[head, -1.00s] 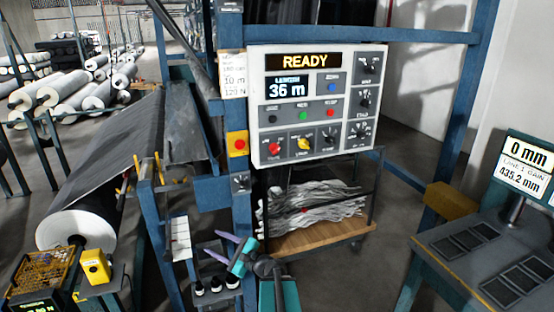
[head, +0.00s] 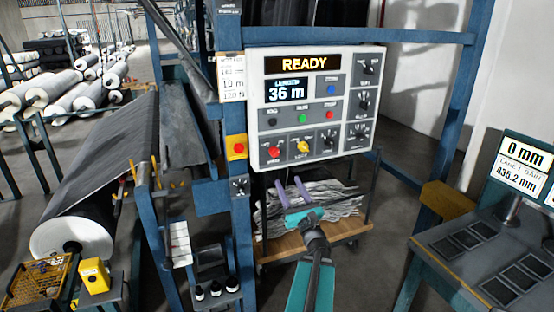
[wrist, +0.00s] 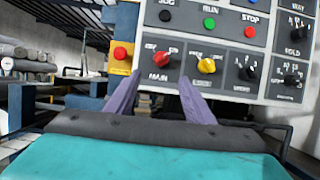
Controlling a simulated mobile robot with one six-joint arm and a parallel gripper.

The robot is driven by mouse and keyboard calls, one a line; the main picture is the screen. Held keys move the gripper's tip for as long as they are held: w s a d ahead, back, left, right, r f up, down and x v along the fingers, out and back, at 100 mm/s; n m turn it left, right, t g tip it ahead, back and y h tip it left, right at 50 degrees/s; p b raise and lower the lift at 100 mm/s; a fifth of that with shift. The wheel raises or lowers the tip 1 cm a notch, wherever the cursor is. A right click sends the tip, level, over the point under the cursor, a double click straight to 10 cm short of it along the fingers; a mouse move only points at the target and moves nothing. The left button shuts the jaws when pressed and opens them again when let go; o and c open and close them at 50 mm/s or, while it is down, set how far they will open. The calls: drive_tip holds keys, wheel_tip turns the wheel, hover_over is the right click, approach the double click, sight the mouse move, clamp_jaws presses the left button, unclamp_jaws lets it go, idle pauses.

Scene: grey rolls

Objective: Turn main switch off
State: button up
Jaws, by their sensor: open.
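The main switch is a red rotary knob (head: 274,152) at the lower left of the white control panel (head: 257,90). In the wrist view the red knob (wrist: 157,60) sits above the label MAIN. My gripper (head: 286,182) is open and empty just below the panel's lower edge, with its two purple fingers pointing up toward it. In the wrist view the gripper (wrist: 159,80) has its fingertips on either side of the MAIN label, below the knob. I see no contact with the knob.
A yellow knob (head: 303,147) is right of the red one, with more black dials beyond. Jog, run and stop buttons sit above. A red button on a yellow box (head: 237,147) is left of the panel. A cart (head: 350,232) with grey material stands below.

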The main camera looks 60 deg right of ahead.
sight(276, 155)
drive_tip(key=shift+w+d+f+b, duration=0.15)
drive_tip(key=shift+d+b, duration=0.1)
drive_tip(key=shift+b, duration=0.8)
drive_tip(key=b, duration=0.2)
drive_tip(key=shift+w+d+b, duration=0.25)
drive_tip(key=shift+w+b, duration=0.05)
drive_tip(key=shift+b, duration=0.05)
drive_tip(key=w+r+b, duration=0.1)
drive_tip(key=b, duration=0.5)
drive_tip(key=shift+d, duration=0.3)
drive_tip(key=shift+p+x, duration=1.3)
drive_tip(key=shift+x, duration=4.3)
drive_tip(key=shift+r, duration=0.1)
